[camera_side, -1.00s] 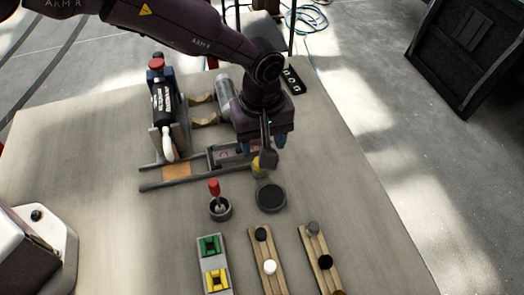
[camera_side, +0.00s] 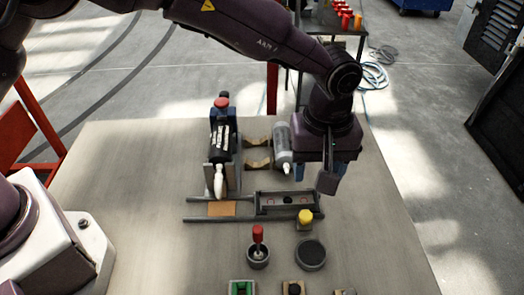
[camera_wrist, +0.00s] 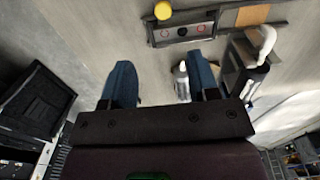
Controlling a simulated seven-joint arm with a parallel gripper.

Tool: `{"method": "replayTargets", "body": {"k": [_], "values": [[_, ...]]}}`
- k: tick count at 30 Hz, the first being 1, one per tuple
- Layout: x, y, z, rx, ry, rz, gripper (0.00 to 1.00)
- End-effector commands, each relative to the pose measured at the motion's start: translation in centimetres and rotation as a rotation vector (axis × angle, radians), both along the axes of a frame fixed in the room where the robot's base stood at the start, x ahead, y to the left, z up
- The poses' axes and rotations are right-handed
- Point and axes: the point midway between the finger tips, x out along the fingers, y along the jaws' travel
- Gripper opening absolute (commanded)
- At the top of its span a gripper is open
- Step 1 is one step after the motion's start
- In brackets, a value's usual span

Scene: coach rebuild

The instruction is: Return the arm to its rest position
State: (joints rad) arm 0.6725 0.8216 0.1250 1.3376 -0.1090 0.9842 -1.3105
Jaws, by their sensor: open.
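My gripper (camera_side: 327,172) is above the right back part of the work table (camera_side: 120,185), to the right of a clear bottle with a white tip (camera_side: 283,145). The arm reaches in from the upper left and is bent at the elbow. The fingertips are partly hidden in the side view by the wrist parts.
A black bottle (camera_side: 221,140) lies in a holder beside wooden cradles (camera_side: 257,152). In front are a rail fixture (camera_side: 285,203), a yellow-topped piece (camera_side: 305,217), a red-handled tool (camera_side: 258,236) in a cup and a dark round dish (camera_side: 310,254). The table's left side is bare.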

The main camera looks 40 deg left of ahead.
Motion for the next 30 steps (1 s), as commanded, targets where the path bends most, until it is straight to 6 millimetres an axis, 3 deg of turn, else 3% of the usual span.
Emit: {"method": "replayTargets", "body": {"k": [5,8,11,20,24,30], "values": [[0.0,0.0,-0.1,0.001,-0.002,-0.106,0.55],[-1.1,1.0,-1.3,0.024,0.033,-0.238,0.55],[-2.6,2.4,-0.6,0.029,0.055,-0.391,0.55],[-6.1,9.7,6.3,-0.008,0.014,-0.700,0.55],[-8.8,14.1,10.1,-0.016,-0.045,-0.816,0.55],[-13.6,19.9,14.0,0.011,-0.159,-0.922,0.55]]}}
